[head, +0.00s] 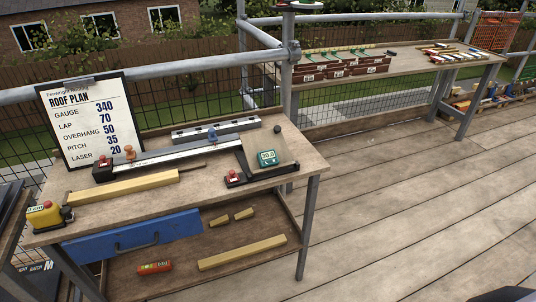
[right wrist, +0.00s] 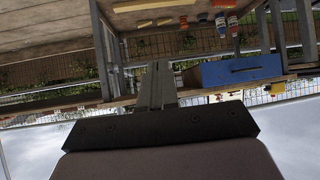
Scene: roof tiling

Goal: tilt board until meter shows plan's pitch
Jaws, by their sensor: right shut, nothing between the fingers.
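The roof plan (head: 88,122) stands on a clipboard at the bench's back left; its pitch line reads 35. The green meter (head: 267,157) is at the bench's right end; its small digits look like 30.0. It sits by a grey board (head: 252,150) that looks tilted, above a black base with a red knob (head: 233,176). My right gripper (right wrist: 155,85) shows in the right wrist view, shut and empty, with the workbench beyond it, upside down. No gripper shows in the head view.
The workbench (head: 310,162) also holds a long metal rail (head: 180,151), a timber batten (head: 125,187) and a yellow device (head: 44,215). A blue drawer (head: 133,238) hangs below. A second bench (head: 400,64) stands at the back right. The plank deck (head: 420,210) is clear.

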